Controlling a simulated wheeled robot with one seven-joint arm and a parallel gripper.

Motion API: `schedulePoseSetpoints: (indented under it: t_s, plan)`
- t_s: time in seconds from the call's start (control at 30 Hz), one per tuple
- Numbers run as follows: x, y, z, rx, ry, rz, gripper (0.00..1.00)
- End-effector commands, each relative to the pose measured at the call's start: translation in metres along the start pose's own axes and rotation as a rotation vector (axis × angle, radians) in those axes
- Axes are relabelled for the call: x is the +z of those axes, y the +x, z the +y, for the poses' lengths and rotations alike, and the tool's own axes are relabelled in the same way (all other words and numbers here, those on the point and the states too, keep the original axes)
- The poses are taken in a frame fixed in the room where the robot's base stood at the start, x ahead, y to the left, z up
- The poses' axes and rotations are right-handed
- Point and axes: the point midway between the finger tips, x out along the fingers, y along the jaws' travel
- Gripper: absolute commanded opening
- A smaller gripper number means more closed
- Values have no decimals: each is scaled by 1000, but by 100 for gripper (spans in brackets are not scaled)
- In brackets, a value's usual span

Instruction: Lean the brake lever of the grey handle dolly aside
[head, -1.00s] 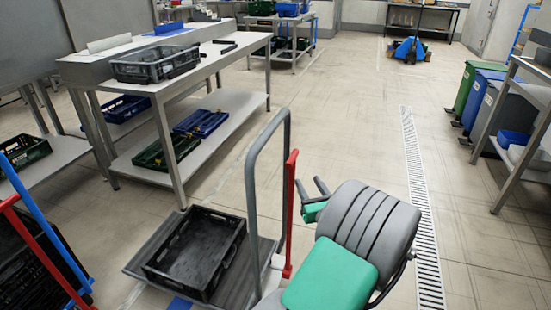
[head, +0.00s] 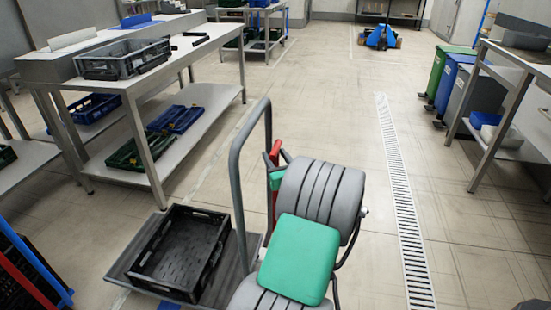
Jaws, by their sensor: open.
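The grey handle dolly (head: 240,190) stands in the lower middle of the head view, its bent grey handle rising from a flat deck. Its red brake lever (head: 275,147) stands roughly upright beside the handle's right post; my arm hides much of its lower part. My gripper (head: 276,158) is open, with its dark fingers at the upper part of the lever, seemingly one on each side. I cannot tell whether they touch it. A black crate (head: 222,262) lies on the dolly's deck.
Another dolly with a blue handle and red lever (head: 25,283) stands at the lower left edge. A steel workbench (head: 215,50) with crates is at the left. Bins (head: 450,85) and a table stand at the right. The floor between is clear.

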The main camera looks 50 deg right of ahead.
Motion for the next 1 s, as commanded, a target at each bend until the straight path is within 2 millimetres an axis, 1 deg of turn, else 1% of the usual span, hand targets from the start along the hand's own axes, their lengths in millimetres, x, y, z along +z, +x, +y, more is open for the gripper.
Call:
schedulePoseSetpoints:
  t_s: [0.07, 0.1, 0.6, 0.63, 1.0]
  plan:
    - [0, 0, 0, 0, 0, 0, 44]
    - [0, 0, 0, 0, 0, 0, 43]
    - [0, 0, 0, 0, -1, 0, 2]
    - [0, 0, 0, 0, -1, 0, 0]
    - [0, -1, 0, 0, -1, 0, 0]
